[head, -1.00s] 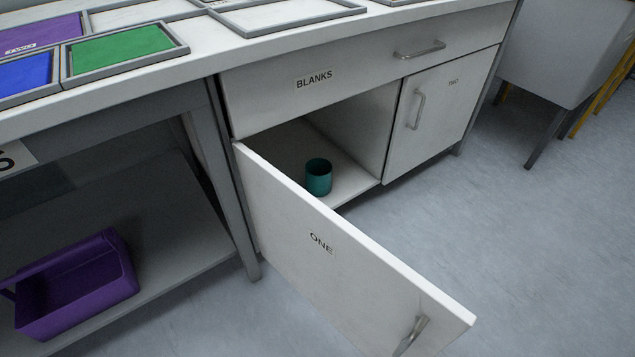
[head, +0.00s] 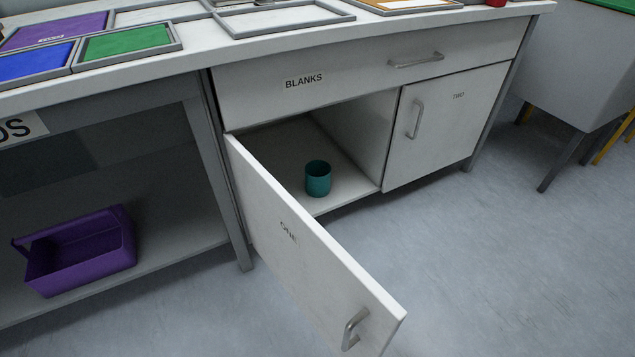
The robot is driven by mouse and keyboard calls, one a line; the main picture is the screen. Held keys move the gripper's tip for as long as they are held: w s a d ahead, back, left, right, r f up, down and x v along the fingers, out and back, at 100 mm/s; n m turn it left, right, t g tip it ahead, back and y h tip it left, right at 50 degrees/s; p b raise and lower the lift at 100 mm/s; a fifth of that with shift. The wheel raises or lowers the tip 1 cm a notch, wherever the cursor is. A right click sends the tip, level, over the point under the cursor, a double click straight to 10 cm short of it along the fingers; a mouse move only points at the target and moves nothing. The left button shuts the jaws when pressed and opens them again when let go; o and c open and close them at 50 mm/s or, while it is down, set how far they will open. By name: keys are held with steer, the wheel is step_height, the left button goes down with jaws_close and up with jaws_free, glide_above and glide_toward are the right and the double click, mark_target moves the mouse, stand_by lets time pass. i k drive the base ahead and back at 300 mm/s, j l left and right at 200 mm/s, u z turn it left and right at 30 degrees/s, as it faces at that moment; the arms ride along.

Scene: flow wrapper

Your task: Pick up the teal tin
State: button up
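The teal tin (head: 318,179) is a small open-topped cylinder. It stands upright on the floor of the cupboard (head: 283,146) under the drawer labelled BLANKS, near the cupboard's front edge. The cupboard door marked ONE (head: 300,245) is swung open towards me and stands left and in front of the tin. The tin itself is in plain sight above the door's top edge. My gripper is not in the head view.
A closed door marked TWO (head: 447,125) is right of the opening. The BLANKS drawer (head: 375,72) is shut. A purple basket (head: 80,252) sits on a low shelf at left. Framed trays (head: 125,42) lie on the worktop. Floor at lower right (head: 500,270) is clear.

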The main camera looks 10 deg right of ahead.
mark_target(318, 173)
steer(key=l+u, duration=0.3)
steer(key=l, duration=0.95)
steer(key=i+l+u, duration=0.3)
steer(key=l+u, duration=0.3)
steer(key=l, duration=0.2)
steer(key=i+l+u, duration=0.25)
steer(key=l, duration=0.25)
steer(key=l+u, duration=0.3)
steer(key=l, duration=0.15)
steer(key=i+l+u, duration=0.15)
steer(key=l, duration=0.25)
steer(key=i+l+u, duration=0.2)
steer(key=l, duration=0.15)
steer(key=i+l+u, duration=0.15)
steer(key=l, duration=0.3)
steer(key=l+u, duration=0.15)
steer(key=l, duration=0.25)
steer(key=i, duration=0.05)
